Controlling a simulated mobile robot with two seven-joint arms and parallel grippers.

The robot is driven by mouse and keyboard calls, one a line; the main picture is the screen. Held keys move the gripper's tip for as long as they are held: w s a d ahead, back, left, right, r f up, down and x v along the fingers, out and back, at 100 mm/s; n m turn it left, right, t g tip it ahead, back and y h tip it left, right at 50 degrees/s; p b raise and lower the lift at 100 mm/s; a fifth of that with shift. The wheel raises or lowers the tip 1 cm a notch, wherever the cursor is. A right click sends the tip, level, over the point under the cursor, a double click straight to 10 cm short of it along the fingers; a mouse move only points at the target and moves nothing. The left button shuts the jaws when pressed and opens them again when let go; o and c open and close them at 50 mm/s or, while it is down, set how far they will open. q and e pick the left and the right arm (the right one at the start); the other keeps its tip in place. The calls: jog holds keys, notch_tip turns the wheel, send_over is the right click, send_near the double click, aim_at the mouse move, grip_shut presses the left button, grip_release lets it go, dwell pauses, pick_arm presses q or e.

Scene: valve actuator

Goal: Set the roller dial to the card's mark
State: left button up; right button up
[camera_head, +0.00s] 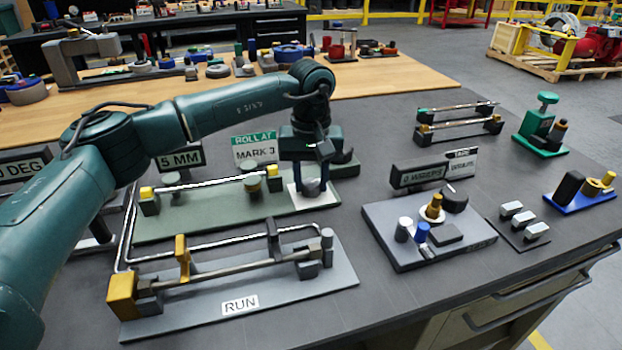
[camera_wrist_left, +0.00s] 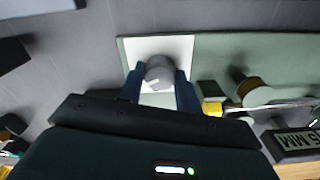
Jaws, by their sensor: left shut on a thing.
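The roller dial is a grey round knob (camera_head: 311,187) on a white plate (camera_head: 301,203) at the right end of a green base (camera_head: 205,214). It also shows from above in the left wrist view (camera_wrist_left: 159,72), with a small pale mark on it. The card (camera_head: 255,147) behind the base reads "ROLL AT MARK 3". My left gripper (camera_head: 312,176) points down and is shut on the knob, one blue finger on each side in the left wrist view (camera_wrist_left: 158,82). Scale marks on the white plate are too small to read. My right gripper is not in view.
A "5 MM" sign (camera_head: 180,159) stands behind the green base, which carries a white rod between yellow-topped posts. In front is a grey "RUN" fixture (camera_head: 240,303) with a long rod. A grey knob panel (camera_head: 400,230) stands to the right, with bare table between.

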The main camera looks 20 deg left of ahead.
aim_at(311, 182)
pick_arm(q)
jog(key=shift+r+m, duration=0.1)
jog(key=shift+m, duration=0.5)
jog(key=o, duration=1)
jog(key=shift+c, duration=0.2)
notch_tip(311, 182, up, 13)
